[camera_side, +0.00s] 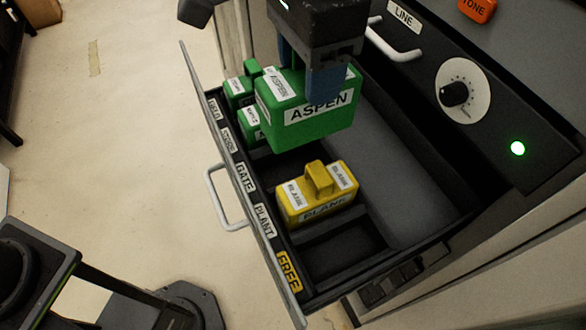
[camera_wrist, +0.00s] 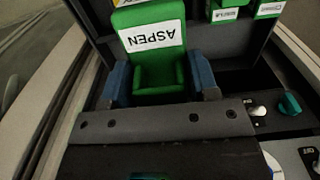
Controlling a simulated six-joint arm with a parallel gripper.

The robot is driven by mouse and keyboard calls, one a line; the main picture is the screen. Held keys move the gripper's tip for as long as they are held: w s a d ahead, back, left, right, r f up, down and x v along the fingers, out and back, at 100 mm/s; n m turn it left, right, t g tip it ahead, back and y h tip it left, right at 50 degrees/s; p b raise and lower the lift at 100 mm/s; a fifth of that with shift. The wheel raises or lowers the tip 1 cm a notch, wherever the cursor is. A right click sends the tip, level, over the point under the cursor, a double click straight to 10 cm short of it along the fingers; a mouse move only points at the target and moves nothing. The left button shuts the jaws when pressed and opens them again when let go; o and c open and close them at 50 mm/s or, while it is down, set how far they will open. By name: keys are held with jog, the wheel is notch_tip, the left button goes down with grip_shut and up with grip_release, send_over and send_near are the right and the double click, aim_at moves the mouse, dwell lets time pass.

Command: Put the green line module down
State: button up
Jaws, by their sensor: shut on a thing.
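The green line module labelled ASPEN (camera_side: 307,122) is held in the air above the open drawer; it also shows in the wrist view (camera_wrist: 150,40). My gripper (camera_side: 305,72) is shut on its top handle, with blue fingers on both sides, also in the wrist view (camera_wrist: 160,82). The drawer (camera_side: 230,135) has slot labels along its front, among them GATE (camera_side: 245,178), PLANT (camera_side: 265,221) and FREE (camera_side: 289,272). The slot by GATE looks empty, partly hidden under the held module. The slot by FREE (camera_side: 343,252) is empty.
A yellow BLANK module (camera_side: 318,197) sits in the drawer, about level with PLANT. Two smaller-looking green modules (camera_side: 239,90) (camera_side: 250,124) stand at the drawer's far end. The panel with a dial (camera_side: 462,92) and lit green lamp (camera_side: 517,148) rises on the right.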

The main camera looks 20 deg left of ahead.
notch_tip(320, 180, down, 15)
jog(key=w+a, duration=0.2)
jog(key=shift+a, duration=0.25)
dwell(0.4)
jog(key=shift+f, duration=0.15)
jog(key=o, duration=1.4)
notch_tip(320, 180, up, 12)
